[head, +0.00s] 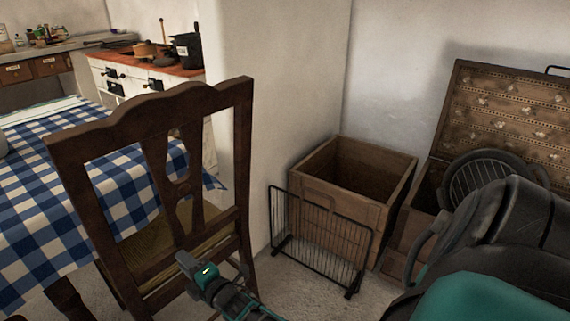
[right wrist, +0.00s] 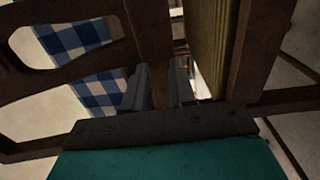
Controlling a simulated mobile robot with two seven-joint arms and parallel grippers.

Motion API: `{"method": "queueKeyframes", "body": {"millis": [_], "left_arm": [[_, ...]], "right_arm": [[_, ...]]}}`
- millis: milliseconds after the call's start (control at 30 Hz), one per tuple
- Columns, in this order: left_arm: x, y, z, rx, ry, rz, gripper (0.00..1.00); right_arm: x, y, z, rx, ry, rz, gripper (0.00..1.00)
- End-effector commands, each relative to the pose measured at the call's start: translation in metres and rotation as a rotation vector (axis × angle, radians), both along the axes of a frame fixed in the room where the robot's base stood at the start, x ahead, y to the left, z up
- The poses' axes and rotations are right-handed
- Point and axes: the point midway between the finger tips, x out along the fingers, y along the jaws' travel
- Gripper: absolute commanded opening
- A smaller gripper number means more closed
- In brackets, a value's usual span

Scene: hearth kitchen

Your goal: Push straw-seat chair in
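The straw-seat chair (head: 82,149) is dark wood with a slatted back facing me. Its woven seat (head: 165,238) points toward the table (head: 70,195), which has a blue and white checked cloth. The cloth's edge hangs near the seat. My right gripper (head: 186,264) is at the low part of the chair back, by its lower rail. In the right wrist view my fingers (right wrist: 161,88) stand a little apart, with dark chair wood (right wrist: 150,35) right ahead and the seat edge (right wrist: 207,45) beside them. I cannot tell whether they touch the wood. My left gripper is out of view.
A black wire rack (head: 320,240) stands on the floor right of the chair, before a wooden crate (head: 390,210). An open trunk (head: 505,115) is at the far right. A white wall corner (head: 245,130) is behind the chair. A stove counter (head: 125,68) is at the back left.

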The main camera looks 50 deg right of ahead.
Motion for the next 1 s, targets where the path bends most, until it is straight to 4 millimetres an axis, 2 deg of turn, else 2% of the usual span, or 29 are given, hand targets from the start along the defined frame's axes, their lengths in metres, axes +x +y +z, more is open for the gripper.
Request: {"method": "queueKeyframes", "body": {"millis": [67, 500, 1000], "left_arm": [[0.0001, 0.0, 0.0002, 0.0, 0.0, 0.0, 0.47], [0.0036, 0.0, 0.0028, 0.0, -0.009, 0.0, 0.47], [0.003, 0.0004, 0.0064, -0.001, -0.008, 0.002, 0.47]], "right_arm": [[0.0003, -0.0003, 0.0008, 0.0, -0.002, 0.0, 0.33], [0.0006, -0.0005, 0.0014, 0.0, -0.003, 0.0, 0.75], [-0.0035, -0.0005, 0.0024, 0.001, -0.002, -0.001, 0.77]]}}
